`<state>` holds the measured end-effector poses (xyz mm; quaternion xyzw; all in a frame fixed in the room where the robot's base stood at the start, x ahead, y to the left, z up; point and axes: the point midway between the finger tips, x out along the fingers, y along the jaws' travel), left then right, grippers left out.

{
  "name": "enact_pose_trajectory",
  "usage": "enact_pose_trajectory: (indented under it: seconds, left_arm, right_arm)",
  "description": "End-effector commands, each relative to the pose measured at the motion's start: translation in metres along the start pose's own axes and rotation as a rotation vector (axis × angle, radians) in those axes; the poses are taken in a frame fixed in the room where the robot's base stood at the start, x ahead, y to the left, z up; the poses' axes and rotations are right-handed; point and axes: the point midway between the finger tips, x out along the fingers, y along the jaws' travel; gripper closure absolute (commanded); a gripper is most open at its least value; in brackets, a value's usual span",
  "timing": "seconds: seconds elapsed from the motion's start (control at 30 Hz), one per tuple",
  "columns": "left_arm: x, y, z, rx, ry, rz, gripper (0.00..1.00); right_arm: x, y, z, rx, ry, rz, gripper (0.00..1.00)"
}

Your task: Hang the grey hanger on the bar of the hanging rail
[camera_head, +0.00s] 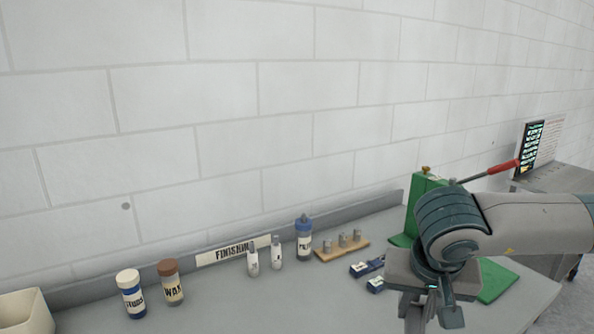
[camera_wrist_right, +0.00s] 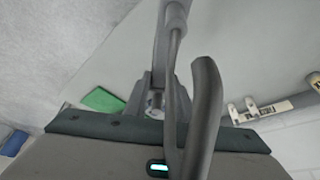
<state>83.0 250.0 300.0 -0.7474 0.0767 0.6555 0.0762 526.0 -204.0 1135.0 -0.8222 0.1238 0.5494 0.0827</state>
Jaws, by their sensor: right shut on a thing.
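My right gripper (camera_head: 432,306) points down over the right part of the grey workbench in the head view. In the right wrist view, it (camera_wrist_right: 157,90) is shut on the grey hanger (camera_wrist_right: 206,110), whose smooth curved grey part rises close in front of the camera. Much of the hanger is cut off by the wrist picture's edge or hidden behind the gripper. In the head view I cannot clearly tell the hanger from the gripper's fingers. The hanging rail and its bar are not seen in either view. My left gripper is not in view.
The workbench (camera_head: 235,310) runs along a white block wall (camera_head: 300,80). Several bottles, including a brown-capped jar (camera_head: 171,284), a wooden peg block (camera_head: 342,247) and small blue boxes (camera_head: 368,268) stand on it. A green stand (camera_head: 424,190) is behind my right arm. The bench's front middle is clear.

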Motion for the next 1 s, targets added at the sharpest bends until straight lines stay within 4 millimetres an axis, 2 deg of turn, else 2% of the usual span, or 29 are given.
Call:
enact_pose_trajectory:
  seconds: [0.17, 0.27, 0.5, 0.7, 0.83, 1.0]
  left_arm:
    - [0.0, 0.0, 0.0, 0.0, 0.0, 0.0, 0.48]
    - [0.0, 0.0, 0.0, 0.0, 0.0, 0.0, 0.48]
    - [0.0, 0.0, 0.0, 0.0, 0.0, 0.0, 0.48]
    - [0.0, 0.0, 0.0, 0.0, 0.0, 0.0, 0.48]
    - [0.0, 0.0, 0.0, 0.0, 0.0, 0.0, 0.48]
    - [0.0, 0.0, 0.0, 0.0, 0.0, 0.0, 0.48]
  right_arm:
    - [0.015, 0.001, 0.008, -0.001, -0.003, 0.004, 1.0]
    - [0.03, 0.003, 0.017, -0.003, -0.004, 0.008, 1.0]
    - [0.075, 0.007, 0.049, -0.004, -0.005, 0.01, 1.0]
    - [0.102, 0.01, 0.074, -0.001, -0.003, 0.005, 1.0]
    - [0.111, 0.011, 0.083, 0.0, -0.002, 0.002, 1.0]
    - [0.113, 0.011, 0.085, 0.002, 0.0, 0.0, 1.0]
